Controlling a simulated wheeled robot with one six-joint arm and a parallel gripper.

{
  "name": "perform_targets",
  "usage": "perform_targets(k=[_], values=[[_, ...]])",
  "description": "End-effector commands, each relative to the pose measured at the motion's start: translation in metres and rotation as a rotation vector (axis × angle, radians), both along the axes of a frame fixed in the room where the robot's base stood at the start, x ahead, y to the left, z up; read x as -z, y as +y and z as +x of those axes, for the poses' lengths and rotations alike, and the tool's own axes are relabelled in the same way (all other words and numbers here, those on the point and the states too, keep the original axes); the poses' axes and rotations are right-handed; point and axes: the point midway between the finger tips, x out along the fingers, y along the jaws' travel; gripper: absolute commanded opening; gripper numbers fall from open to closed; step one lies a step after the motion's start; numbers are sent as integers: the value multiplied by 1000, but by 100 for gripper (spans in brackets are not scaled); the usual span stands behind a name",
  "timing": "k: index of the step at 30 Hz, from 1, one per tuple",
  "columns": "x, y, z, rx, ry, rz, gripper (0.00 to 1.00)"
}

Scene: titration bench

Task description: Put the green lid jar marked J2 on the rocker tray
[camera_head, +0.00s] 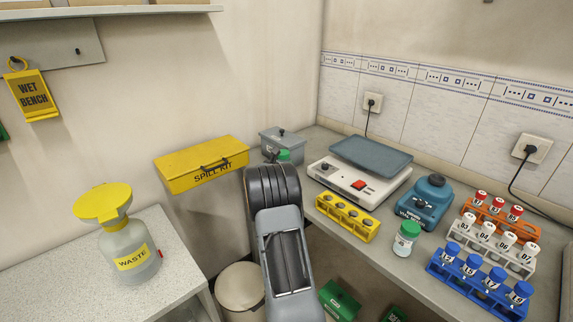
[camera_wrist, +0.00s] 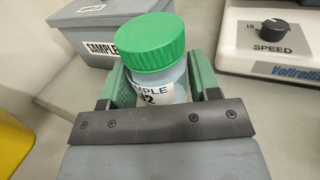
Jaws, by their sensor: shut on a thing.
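The green-lid jar (camera_wrist: 152,42) is in the wrist view, upright, with a label partly hidden that reads "SAMPLE" and what looks like J2. My gripper (camera_wrist: 163,82) is shut on it, with a green finger on each side of the body. In the head view its green lid (camera_head: 284,155) just shows beyond my arm, and my fingers are hidden there. I cannot tell whether its base touches the bench. The rocker's flat blue-grey tray (camera_head: 371,156) is empty, to the right of the jar, on a white base (camera_head: 350,183) with a red switch.
A grey lidded sample box (camera_head: 283,140) stands just behind the jar. A second green-lid jar (camera_head: 406,238), a yellow rack (camera_head: 347,217) and a blue vortex mixer (camera_head: 425,201) stand in front of the rocker. Tube racks (camera_head: 480,285) fill the right. A yellow spill kit (camera_head: 203,165) is left.

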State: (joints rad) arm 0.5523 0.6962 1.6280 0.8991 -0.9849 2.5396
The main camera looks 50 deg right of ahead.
Motion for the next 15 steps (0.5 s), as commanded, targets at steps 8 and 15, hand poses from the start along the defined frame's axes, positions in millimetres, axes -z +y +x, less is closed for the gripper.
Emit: perform_targets(k=[8, 15], values=[[19, -26, 8, 1, -2, -3, 27], [20, -31, 10, 0, -1, -2, 27]])
